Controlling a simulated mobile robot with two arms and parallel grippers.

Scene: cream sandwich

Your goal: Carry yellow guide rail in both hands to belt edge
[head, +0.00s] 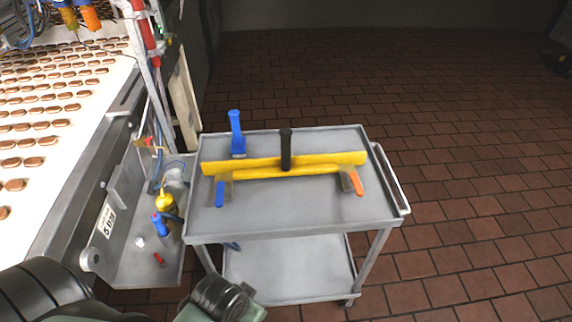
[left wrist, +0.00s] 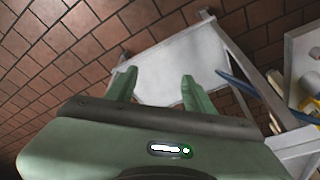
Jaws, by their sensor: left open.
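The yellow guide rail (head: 257,167) lies across the top of a grey cart (head: 300,220) in the head view, running left to right. A black upright handle (head: 286,148) stands at its middle. The conveyor belt (head: 55,95) is at the left, its metal edge (head: 85,165) running along its near side. My left gripper (left wrist: 158,84) shows in the left wrist view, with its two green fingers apart and nothing between them. It is near the cart's lower pale shelf (left wrist: 185,62), away from the rail. In the head view its fingers are not visible. My right gripper is not in view.
A blue-handled tool (head: 237,135) and tools with blue (head: 220,193) and orange (head: 353,182) handles lie beside the rail. A metal ledge (head: 140,270) with a yellow-topped fitting stands between belt and cart. Tiled floor (head: 470,150) to the right is clear.

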